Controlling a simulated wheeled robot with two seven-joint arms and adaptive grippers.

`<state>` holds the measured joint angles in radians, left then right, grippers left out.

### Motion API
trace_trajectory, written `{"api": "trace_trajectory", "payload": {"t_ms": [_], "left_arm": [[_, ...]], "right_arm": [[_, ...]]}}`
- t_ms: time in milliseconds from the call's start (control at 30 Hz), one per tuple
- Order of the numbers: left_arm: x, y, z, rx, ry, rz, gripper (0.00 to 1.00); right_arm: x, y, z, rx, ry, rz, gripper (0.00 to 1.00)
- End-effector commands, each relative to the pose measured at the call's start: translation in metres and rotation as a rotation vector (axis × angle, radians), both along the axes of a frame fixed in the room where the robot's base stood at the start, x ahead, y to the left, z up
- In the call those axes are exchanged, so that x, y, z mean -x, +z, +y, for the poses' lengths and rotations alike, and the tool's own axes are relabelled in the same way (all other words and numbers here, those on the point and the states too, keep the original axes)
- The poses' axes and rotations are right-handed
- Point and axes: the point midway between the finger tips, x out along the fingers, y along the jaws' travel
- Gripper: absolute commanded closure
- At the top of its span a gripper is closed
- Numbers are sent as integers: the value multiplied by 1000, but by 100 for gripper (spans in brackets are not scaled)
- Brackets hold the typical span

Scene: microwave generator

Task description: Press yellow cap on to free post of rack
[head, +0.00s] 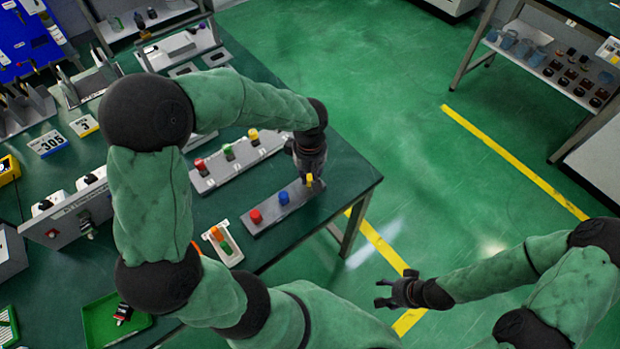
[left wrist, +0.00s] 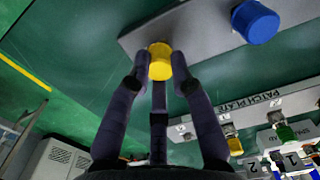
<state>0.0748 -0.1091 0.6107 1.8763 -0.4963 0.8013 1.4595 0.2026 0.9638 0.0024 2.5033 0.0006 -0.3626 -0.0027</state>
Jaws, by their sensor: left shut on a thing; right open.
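The yellow cap (head: 309,178) is between the fingers of my left gripper (head: 307,170), which is shut on it. The yellow cap (left wrist: 160,62) also shows in the left wrist view, over the end of the grey rack (left wrist: 190,37). In the head view the rack (head: 270,210) lies near the table edge, with a red cap (head: 255,216) and a blue cap (head: 284,197) on it. The post under the yellow cap is hidden, so I cannot tell whether the cap touches it. My right gripper (head: 386,293) is open and empty, off the table over the floor.
A patch plate (head: 215,176) with red, green and yellow pieces lies behind the rack. A small white holder (head: 222,244) with an orange-topped piece is left of it. A green tray (head: 100,322) sits at the lower left.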

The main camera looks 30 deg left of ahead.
Motion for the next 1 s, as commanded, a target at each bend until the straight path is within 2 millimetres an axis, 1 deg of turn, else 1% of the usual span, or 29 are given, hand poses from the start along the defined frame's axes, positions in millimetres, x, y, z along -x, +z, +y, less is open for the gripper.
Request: {"api": "trace_trajectory", "payload": {"t_ms": [167,1000], "left_arm": [[-1,3,0,1,0,-2,100],[0,31,0,0,0,-1,100]], "right_arm": [[0,2,0,0,0,0,41],[0,23,0,0,0,0,41]]}}
